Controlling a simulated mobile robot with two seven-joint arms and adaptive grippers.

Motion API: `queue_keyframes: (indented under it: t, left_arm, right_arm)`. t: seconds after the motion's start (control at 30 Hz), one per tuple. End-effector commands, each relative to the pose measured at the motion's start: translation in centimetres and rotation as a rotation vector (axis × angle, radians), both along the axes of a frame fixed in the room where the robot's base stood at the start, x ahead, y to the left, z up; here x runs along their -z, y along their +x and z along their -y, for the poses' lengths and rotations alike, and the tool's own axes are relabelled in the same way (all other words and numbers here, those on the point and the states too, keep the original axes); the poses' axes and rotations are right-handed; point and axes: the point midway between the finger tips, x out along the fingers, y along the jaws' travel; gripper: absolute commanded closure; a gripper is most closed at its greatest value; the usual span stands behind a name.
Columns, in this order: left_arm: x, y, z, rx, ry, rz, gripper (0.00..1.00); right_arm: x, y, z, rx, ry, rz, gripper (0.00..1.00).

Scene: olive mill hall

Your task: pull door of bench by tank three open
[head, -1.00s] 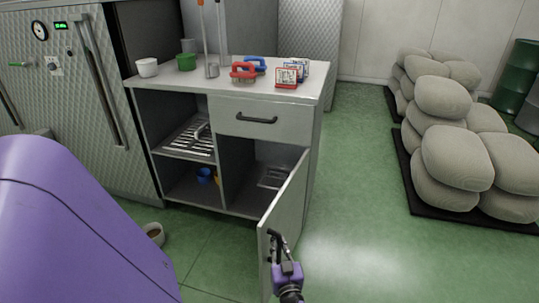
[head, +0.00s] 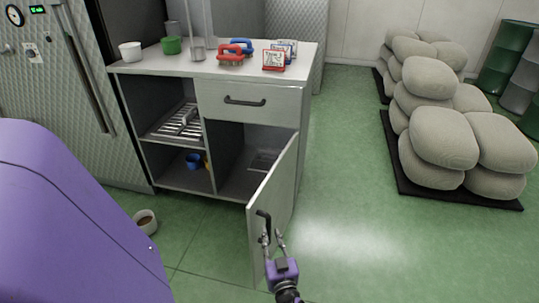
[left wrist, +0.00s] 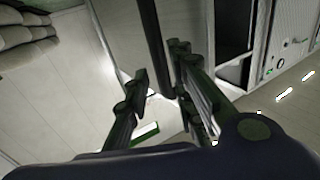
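The grey bench (head: 262,73) stands in the middle of the head view. Its lower right door (head: 275,197) is swung wide open toward me, showing the compartment behind it. The door's dark bar handle (head: 262,222) also shows in the left wrist view (left wrist: 155,45). My left gripper (head: 272,238) is at the handle with its fingers spread apart. In the left wrist view the fingers (left wrist: 160,88) stand on either side of the handle's line, with a clear gap on the left; contact on the right is unclear. My right gripper is not in view.
The drawer (head: 248,101) above is shut. A bowl (head: 146,222) is on the floor at left. Stacked sacks (head: 440,135) lie on a dark mat at right. Green floor (head: 350,200) is free between.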

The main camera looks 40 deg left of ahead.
Motion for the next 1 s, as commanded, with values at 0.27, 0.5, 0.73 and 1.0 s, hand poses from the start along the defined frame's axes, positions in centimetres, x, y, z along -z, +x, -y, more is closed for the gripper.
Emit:
queue_keyframes:
  t: [0.27,0.5,0.73,1.0]
  left_arm:
    - [0.0,-1.5,2.2,-0.002,0.001,0.001,0.77]
    - [0.0,-1.6,2.2,-0.001,0.001,0.001,0.77]
    - [-1.9,-2.3,0.7,0.073,0.027,-0.014,1.0]
    - [-8.1,-6.3,0.7,0.454,0.03,-0.172,1.0]
  right_arm:
    - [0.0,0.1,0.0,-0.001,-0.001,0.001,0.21]
    - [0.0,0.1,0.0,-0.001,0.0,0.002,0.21]
    - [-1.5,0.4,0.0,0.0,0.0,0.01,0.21]
    - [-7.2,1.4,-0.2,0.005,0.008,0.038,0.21]
